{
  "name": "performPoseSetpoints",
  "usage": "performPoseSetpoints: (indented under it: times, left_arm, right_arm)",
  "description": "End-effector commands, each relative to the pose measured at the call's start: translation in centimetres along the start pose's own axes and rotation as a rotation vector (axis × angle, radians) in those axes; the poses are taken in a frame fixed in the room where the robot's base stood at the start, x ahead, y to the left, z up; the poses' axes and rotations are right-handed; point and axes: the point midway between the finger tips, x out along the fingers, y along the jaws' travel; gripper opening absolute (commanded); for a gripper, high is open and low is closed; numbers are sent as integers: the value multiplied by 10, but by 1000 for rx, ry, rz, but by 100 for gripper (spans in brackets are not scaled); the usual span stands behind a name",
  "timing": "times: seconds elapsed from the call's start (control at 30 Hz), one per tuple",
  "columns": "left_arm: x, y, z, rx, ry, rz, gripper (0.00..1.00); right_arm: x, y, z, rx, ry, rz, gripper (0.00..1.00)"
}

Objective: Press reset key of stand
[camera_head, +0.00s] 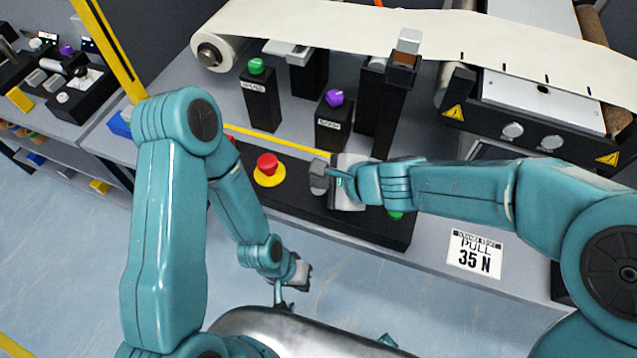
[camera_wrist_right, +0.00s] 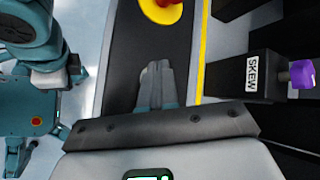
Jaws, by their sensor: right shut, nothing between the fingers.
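The black control panel (camera_head: 232,183) runs along the front edge of the stand. A red mushroom button (camera_head: 267,164) on a yellow disc sits on it; in the right wrist view the red button (camera_wrist_right: 163,3) is cut by the top edge. My right gripper (camera_head: 318,176) is shut and empty over the panel, right of the red button. In the right wrist view its closed fingertips (camera_wrist_right: 156,68) lie over the bare-looking black panel. A green button (camera_head: 395,214) shows partly under my right wrist. No key marked reset can be made out. My left gripper (camera_head: 299,274) hangs low in front of the stand.
Black posts carry a green knob (camera_head: 256,66) and a purple knob (camera_head: 334,97) labelled SKEW behind the panel. A yellow strip (camera_head: 290,140) runs behind the panel. A white web (camera_head: 330,18) crosses the back. A "PULL 35 N" label (camera_head: 474,252) is at front right.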

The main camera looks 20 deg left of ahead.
Motion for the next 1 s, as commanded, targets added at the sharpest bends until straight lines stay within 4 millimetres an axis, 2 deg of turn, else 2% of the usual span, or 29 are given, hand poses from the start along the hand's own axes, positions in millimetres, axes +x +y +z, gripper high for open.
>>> performPoseSetpoints:
  times: [0.23, 0.5, 0.87, 1.0]
  left_arm:
    - [-3, 1, 0, 0, 0, 0, 0]
    - [-15, 5, 0, 0, 0, 0, 0]
    - [-15, 6, 0, 0, 0, 0, 0]
    - [-24, 9, 0, 0, 0, 0, 0]
  right_arm:
    - [-2, -1, 1, 0, 1, 2, 0]
    - [-12, -9, 8, 0, 1, 1, 0]
    - [-12, -9, 9, 0, 1, 1, 0]
    - [-19, -14, 14, 0, 0, 0, 0]
